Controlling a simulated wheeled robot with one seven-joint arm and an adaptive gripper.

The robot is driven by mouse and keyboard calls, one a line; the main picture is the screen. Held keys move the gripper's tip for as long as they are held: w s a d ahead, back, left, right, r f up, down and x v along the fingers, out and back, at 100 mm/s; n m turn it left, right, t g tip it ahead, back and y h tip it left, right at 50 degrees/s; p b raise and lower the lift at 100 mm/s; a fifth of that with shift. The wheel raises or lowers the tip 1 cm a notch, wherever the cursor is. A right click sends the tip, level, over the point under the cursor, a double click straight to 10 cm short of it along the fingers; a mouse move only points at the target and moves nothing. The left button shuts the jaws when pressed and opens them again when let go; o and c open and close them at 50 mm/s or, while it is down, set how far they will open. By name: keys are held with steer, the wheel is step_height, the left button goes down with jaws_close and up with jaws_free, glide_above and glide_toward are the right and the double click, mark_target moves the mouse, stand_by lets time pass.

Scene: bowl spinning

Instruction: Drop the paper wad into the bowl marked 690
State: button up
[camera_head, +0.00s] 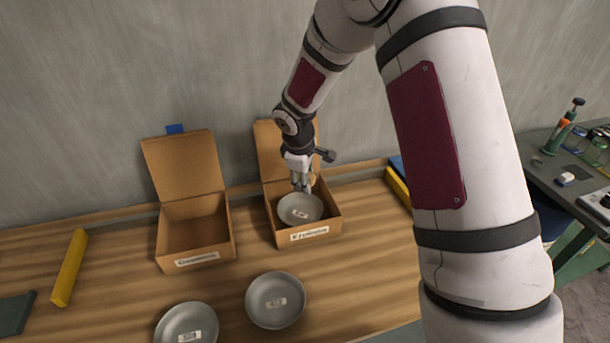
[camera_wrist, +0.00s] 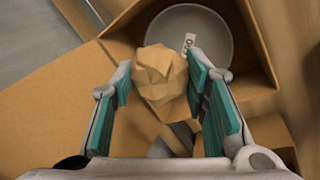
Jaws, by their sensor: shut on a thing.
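My gripper (camera_head: 302,186) is above the right cardboard box, over the grey bowl (camera_head: 294,216) standing in it. In the wrist view my gripper (camera_wrist: 160,90) is shut on a crumpled tan paper wad (camera_wrist: 160,80), held between its teal finger pads. The bowl in the box (camera_wrist: 215,22) shows just beyond the wad, with a small white label too blurred to read surely. Two more grey bowls stand on the table, one at front centre (camera_head: 275,290) and one at front left (camera_head: 185,318). Their labels are also too small to read surely. In the head view the wad is mostly hidden.
The right box (camera_head: 332,217) and an empty left box (camera_head: 217,236) stand open with raised lids against the wall. A yellow bar (camera_head: 69,267) lies at the left. My arm covers the right part of the table. Bare wood lies between the left bar and the bowls.

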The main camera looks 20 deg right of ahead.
steer(key=shift+f+b, duration=0.9)
steer(key=shift+f, duration=1.5)
steer(key=o, duration=0.8)
steer(key=shift+r, duration=0.1)
steer(key=v, duration=1.1)
steer(key=shift+s+r, duration=0.15)
steer(key=shift+r, duration=0.25)
